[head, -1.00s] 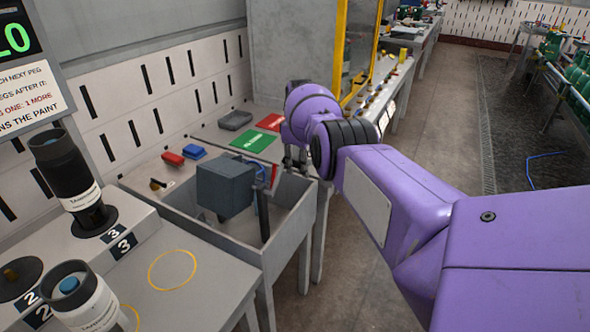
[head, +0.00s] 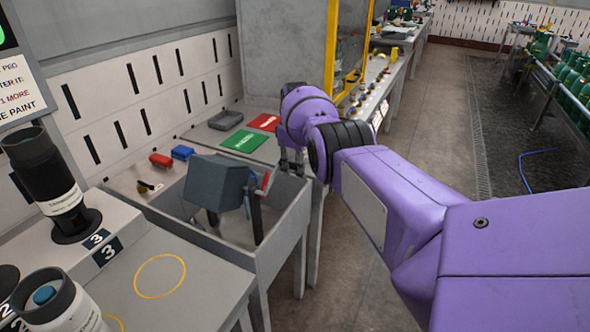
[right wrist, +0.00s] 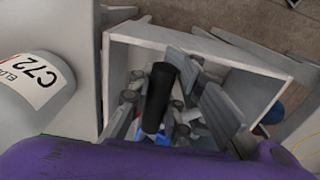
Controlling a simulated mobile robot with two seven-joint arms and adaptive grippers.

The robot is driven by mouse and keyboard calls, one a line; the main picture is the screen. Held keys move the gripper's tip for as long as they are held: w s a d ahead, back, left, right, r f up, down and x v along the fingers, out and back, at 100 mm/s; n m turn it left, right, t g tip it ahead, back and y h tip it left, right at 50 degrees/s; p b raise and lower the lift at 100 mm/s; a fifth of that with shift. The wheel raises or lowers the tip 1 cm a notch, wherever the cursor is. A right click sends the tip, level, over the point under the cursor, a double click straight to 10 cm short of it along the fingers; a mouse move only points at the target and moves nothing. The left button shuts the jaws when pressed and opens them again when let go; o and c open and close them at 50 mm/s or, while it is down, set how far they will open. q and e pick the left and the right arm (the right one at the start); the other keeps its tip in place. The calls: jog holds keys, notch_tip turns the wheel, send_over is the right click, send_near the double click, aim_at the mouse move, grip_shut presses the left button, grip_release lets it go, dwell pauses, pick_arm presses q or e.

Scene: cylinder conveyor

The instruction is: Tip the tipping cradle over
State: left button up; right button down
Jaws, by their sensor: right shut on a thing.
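The tipping cradle, a blue-grey box (head: 216,182), hangs tilted inside an open grey trough (head: 283,217) in the head view. A red part (head: 265,181) and a dark upright bar (head: 256,218) show at its right side. My right gripper (head: 291,163) is at the cradle's right side, above the trough's far right edge. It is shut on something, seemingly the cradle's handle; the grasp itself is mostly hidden. In the right wrist view a black cylinder (right wrist: 158,97) lies among grey parts over the trough, whose wall (right wrist: 205,45) also shows. My left gripper is out of view.
Behind the trough are red (head: 160,160) and blue (head: 183,153) blocks, a green mat (head: 244,141), a red mat (head: 264,122) and a grey tray (head: 225,120). A yellow ring (head: 160,276) marks the bare front table. A cabinet stands behind.

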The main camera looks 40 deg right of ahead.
jog(key=shift+w+d+r, duration=0.1)
jog(key=shift+d+r, duration=0.25)
jog(key=shift+d, duration=0.1)
jog(key=c, duration=1.6)
grip_release()
jog(key=shift+d+f, duration=0.1)
jog(key=shift+f, duration=0.1)
jog(key=shift+a, duration=0.2)
notch_tip(320, 180, up, 12)
